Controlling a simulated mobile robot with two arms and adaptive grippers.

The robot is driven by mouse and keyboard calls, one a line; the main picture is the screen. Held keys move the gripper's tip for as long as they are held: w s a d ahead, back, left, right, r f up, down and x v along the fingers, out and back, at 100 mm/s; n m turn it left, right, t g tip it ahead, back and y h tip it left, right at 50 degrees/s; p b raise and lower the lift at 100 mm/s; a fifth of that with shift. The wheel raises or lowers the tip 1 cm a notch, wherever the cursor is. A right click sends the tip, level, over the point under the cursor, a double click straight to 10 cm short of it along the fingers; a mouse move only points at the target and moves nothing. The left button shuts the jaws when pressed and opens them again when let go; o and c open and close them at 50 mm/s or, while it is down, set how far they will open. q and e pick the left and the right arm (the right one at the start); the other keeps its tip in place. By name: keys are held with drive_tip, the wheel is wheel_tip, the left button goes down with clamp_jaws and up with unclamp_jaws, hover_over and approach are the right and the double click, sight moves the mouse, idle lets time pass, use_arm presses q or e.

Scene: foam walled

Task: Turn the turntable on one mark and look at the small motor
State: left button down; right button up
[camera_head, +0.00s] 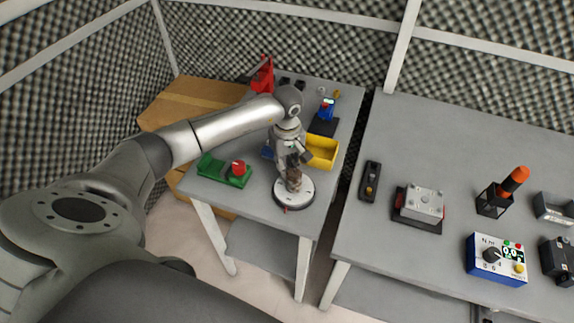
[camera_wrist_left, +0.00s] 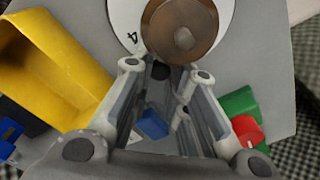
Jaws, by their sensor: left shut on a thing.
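The turntable (camera_head: 303,199) is a round white disc with a dark rim and a small red mark at its front, on the left grey table. In the left wrist view the disc (camera_wrist_left: 122,18) shows a black "4". The small motor (camera_head: 293,183), a brown copper-coloured cylinder, stands on the disc. It shows round from above in the left wrist view (camera_wrist_left: 172,30), with a paler knob-like middle. My left gripper (camera_head: 291,167) reaches down from above, its fingers shut on the motor and covering part of it.
A yellow bin (camera_head: 322,152) stands just behind the turntable. A green block with a red button (camera_head: 238,169) is to the left. Blue and red items stand at the back. A right-hand table (camera_head: 400,270) holds several devices, beyond a narrow gap.

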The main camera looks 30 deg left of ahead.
sight(278, 193)
use_arm(q)
drive_tip(key=shift+s+a+n, duration=0.1)
drive_tip(key=shift+n, duration=0.2)
drive_tip(key=shift+s+a+n+b, duration=0.15)
drive_tip(key=shift+s+n+b, duration=0.1)
drive_tip(key=shift+n+b, duration=0.4)
drive_tip(key=shift+s+a+n+b, duration=0.1)
drive_tip(key=shift+s+n+b, duration=0.4)
drive_tip(key=shift+n, duration=0.75)
drive_tip(key=shift+s+n+b, duration=0.55)
drive_tip(key=shift+n, duration=0.75)
drive_tip(key=shift+s+n+b, duration=0.5)
drive_tip(key=shift+n, duration=0.8)
drive_tip(key=shift+s+d+n+b, duration=0.25)
drive_tip(key=shift+s+n+b, duration=0.2)
drive_tip(key=shift+n, duration=0.6)
drive_tip(key=shift+s+d+n+b, duration=0.3)
drive_tip(key=shift+n+b, duration=0.1)
drive_tip(key=shift+n, duration=0.65)
drive_tip(key=shift+s+d+n+b, duration=0.25)
drive_tip(key=shift+n+b, duration=0.05)
drive_tip(key=shift+n, duration=0.6)
drive_tip(key=shift+s+d+n+b, duration=0.25)
drive_tip(key=shift+n+b, duration=0.05)
drive_tip(key=shift+n, duration=0.6)
drive_tip(key=shift+s+d+n, duration=0.1)
drive_tip(key=shift+n, duration=0.2)
drive_tip(key=c, duration=1.4)
unclamp_jaws()
